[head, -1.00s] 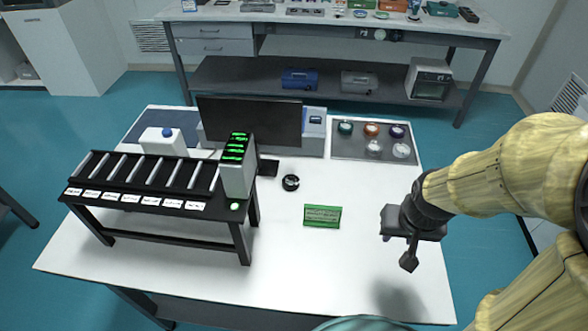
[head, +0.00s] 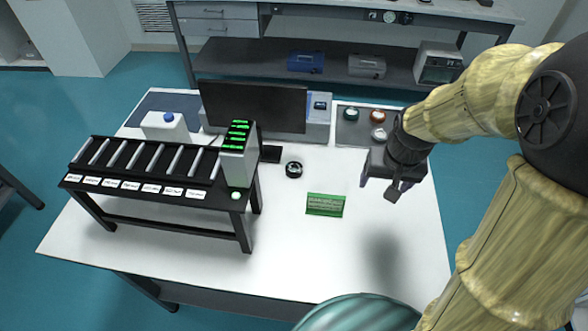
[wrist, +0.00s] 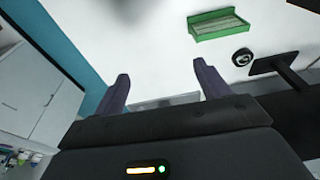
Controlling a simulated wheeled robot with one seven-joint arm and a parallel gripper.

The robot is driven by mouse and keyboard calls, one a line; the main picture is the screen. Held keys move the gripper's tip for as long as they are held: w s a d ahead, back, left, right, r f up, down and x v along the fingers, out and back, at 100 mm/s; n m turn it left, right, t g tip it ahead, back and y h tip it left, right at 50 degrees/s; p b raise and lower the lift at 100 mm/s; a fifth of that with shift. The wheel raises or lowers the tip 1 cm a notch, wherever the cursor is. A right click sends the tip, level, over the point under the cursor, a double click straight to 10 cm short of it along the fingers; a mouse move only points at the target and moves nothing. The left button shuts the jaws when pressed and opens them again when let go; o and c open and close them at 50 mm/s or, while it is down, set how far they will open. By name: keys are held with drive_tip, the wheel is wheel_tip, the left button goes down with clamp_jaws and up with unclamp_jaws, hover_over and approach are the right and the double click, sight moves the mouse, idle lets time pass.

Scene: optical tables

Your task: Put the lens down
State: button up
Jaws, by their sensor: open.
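A small black ring-shaped piece (head: 293,169), which looks like the lens in its mount, lies on the white table (head: 290,240) near the monitor's foot. It also shows in the wrist view (wrist: 242,57), right of centre. My gripper (head: 380,188) is above the right part of the table, to the right of the ring, apart from it. In the wrist view its two fingers (wrist: 160,70) are spread, with nothing between them. A green slotted holder (head: 325,204) stands on the table left of my gripper; it also shows in the wrist view (wrist: 218,24).
A black rack (head: 150,205) with several rods and white labels fills the table's left. A dark monitor (head: 253,106) stands behind. A grey tray (head: 345,140) with coloured round pieces is at the back right, partly hidden by my arm. The front middle is clear.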

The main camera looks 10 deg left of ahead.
drive_tip(key=w+a, duration=0.4)
drive_tip(key=a, duration=0.3)
drive_tip(key=w+a+r+n, duration=0.1)
drive_tip(key=w+a, duration=0.3)
drive_tip(key=a, duration=0.4)
drive_tip(key=w+a+n+g, duration=0.1)
drive_tip(key=w+a, duration=0.3)
drive_tip(key=a, duration=0.3)
drive_tip(key=shift+w+a+r, duration=0.15)
drive_tip(key=shift+w+a, duration=0.1)
drive_tip(key=shift+w, duration=0.15)
drive_tip(key=p, duration=0.2)
hover_over(295, 168)
wheel_tip(295, 168, down, 12)
drive_tip(key=shift+f, duration=0.1)
